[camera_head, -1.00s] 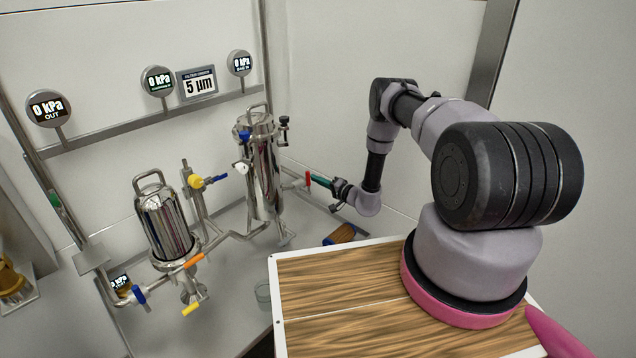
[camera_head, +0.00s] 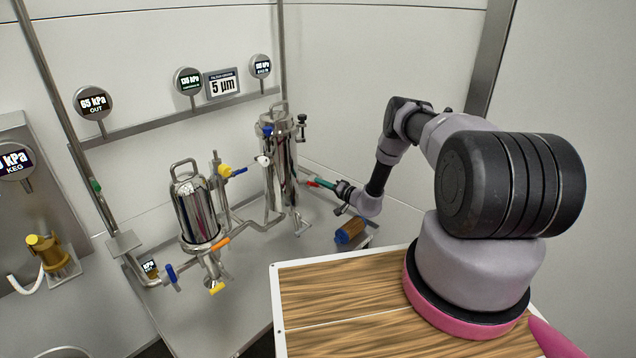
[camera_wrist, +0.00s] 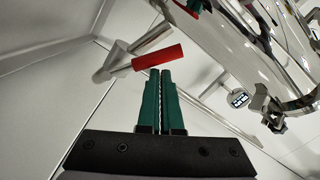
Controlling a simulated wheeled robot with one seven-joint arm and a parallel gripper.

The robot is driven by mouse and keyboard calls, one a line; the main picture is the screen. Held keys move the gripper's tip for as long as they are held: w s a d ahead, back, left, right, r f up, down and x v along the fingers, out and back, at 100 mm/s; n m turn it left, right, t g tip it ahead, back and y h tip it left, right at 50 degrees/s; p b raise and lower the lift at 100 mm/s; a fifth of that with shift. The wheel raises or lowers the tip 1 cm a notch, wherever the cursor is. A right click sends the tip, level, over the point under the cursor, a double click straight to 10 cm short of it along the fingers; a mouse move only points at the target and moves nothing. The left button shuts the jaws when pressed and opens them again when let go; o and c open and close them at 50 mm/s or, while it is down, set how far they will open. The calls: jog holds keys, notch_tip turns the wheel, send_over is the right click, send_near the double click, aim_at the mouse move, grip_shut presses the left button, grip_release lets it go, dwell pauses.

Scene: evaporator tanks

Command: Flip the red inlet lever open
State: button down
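The red inlet lever (camera_head: 313,183) is on the pipe at the right of the tall steel filter housing (camera_head: 281,170). In the head view it now lies roughly along the pipe. In the wrist view the red lever (camera_wrist: 158,57) crosses just past the fingertips, tilted slightly, on a short steel pipe fitting. My gripper (camera_head: 323,184) has green fingers, which look pressed together with nothing between them. In the wrist view the fingertips (camera_wrist: 166,73) are at or very near the lever's underside; whether they touch it I cannot tell.
A smaller steel housing (camera_head: 196,208) with yellow, orange and blue levers stands to the left. Gauges (camera_head: 94,103) line the rail behind; the OUT one reads 65 kPa. A blue and brown object (camera_head: 349,232) lies below my gripper. A keg gauge (camera_head: 14,161) is at far left.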

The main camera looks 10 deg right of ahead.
jog(key=shift+s+a+f, duration=0.4)
jog(key=shift+a+f, duration=0.15)
jog(key=shift+f, duration=0.25)
jog(key=shift+s+a+f, duration=0.35)
jog(key=shift+a+f, duration=0.15)
jog(key=shift+f, duration=0.3)
jog(key=shift+s+f, duration=0.1)
jog(key=shift+f, duration=0.15)
